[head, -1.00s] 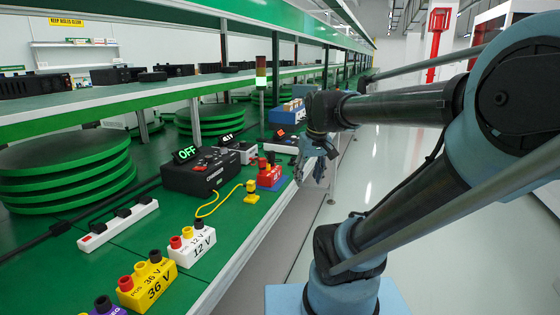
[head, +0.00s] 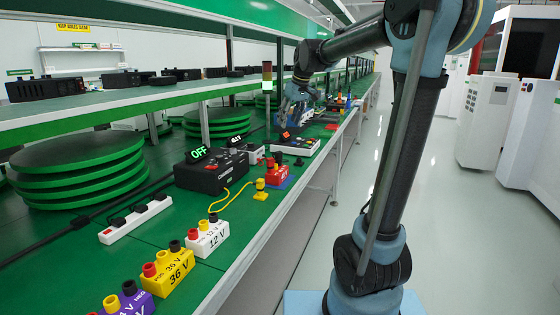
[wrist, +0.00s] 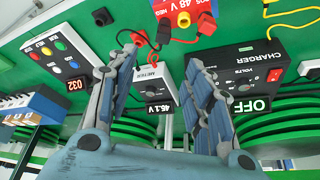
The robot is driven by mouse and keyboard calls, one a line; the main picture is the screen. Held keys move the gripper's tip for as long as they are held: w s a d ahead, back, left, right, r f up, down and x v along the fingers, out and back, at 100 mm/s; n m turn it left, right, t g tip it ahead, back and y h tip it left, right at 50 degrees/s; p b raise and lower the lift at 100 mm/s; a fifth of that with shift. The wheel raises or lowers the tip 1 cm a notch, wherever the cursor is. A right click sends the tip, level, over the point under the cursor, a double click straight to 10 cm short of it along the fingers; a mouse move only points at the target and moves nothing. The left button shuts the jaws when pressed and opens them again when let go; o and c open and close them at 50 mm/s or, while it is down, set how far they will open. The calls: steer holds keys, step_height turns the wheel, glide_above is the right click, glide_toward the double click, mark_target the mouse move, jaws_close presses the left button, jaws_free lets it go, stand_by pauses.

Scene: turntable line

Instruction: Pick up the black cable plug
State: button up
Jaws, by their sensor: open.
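My gripper (wrist: 160,64) is open and empty, with its two fingers spread on either side of the white meter (wrist: 155,84), which reads 46.1 V. In the head view my gripper (head: 298,104) hangs over the far part of the green bench. The red 48 V block (wrist: 188,22) lies beyond the meter, with a red terminal and dark parts close by.
The black charger (wrist: 245,68), showing OFF, is right of the fingers. A white button box (wrist: 62,50) is on the left. In the head view, 12 V (head: 207,239) and 36 V (head: 167,272) blocks and a power strip (head: 136,219) stand nearer. A shelf (head: 130,104) runs above.

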mark_target(279, 152)
steer(key=x, duration=1.7)
steer(key=shift+a+f, duration=0.15)
steer(key=shift+a, duration=0.2)
steer(key=shift+c, duration=0.3)
steer(key=c, duration=1)
steer(key=shift+c, duration=0.2)
step_height(279, 152, up, 10)
steer(key=shift+r, duration=0.1)
